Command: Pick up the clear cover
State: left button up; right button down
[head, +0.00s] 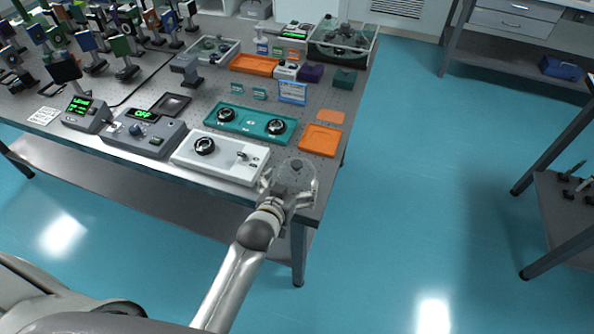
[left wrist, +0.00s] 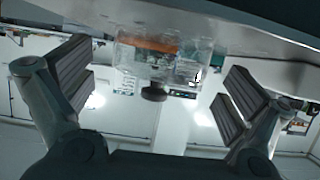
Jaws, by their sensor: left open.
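The clear cover (head: 297,181) is a small see-through piece with a dark knob. It stands at the table's near right corner in the head view. In the left wrist view the clear cover (left wrist: 190,55) is ahead between the fingers, with its dark knob pointing down in the picture. My left gripper (head: 288,190) is open, with one finger on each side of the cover. The left wrist view shows a gap between each finger and the cover, and the gripper (left wrist: 157,88) is empty. My right gripper is not in view.
A white panel (head: 222,158) with a dial lies just left of the cover. An orange tray (head: 319,140) and a teal panel (head: 250,124) lie behind it. The optical table (head: 205,100) is crowded toward the back left. Open floor lies to the right.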

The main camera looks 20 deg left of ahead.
aim_at(295, 174)
pick_arm(q)
jog(key=shift+w+r, duration=0.15)
jog(key=shift+w, duration=0.35)
jog(key=p+x, duration=0.1)
jog(key=x, duration=0.2)
jog(key=shift+w+r, duration=0.15)
jog(key=shift+w+f, duration=0.25)
jog(key=shift+w, duration=0.15)
jog(key=shift+c, duration=0.3)
jog(key=c, duration=0.6)
jog(key=shift+c, duration=0.2)
jog(key=shift+r, duration=0.15)
